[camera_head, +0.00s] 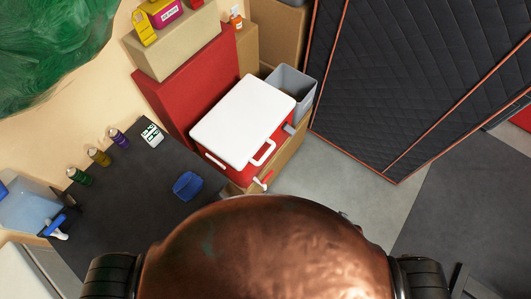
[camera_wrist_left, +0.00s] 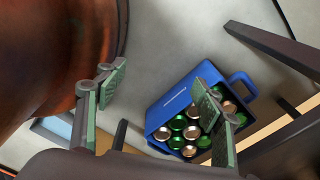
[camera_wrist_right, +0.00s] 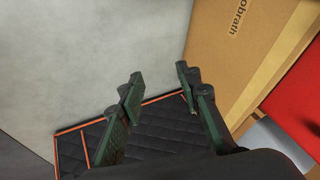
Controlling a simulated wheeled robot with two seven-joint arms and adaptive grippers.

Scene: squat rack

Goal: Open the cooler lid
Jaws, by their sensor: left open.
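The cooler (camera_head: 221,156) is a red box with a white lid (camera_head: 243,118); the lid looks shut. A white handle (camera_head: 264,152) is on its near right side. The cooler sits on a cardboard box in the head view. Neither gripper shows in the head view. My left gripper (camera_wrist_left: 160,90) is open and empty in its wrist view, with a blue box of cans (camera_wrist_left: 165,110) beyond the fingers. My right gripper (camera_wrist_right: 160,80) is open and empty, near a cardboard box (camera_wrist_right: 235,50). A red surface (camera_wrist_right: 300,100) shows at the right; I cannot tell if it is the cooler.
A grey bin (camera_head: 290,82) stands behind the cooler, with a red box (camera_head: 190,88) to its left. A dark table (camera_head: 110,200) holds several small bottles and a blue item (camera_head: 187,186). Black quilted panels (camera_head: 400,80) stand right; grey floor (camera_head: 345,190) is clear.

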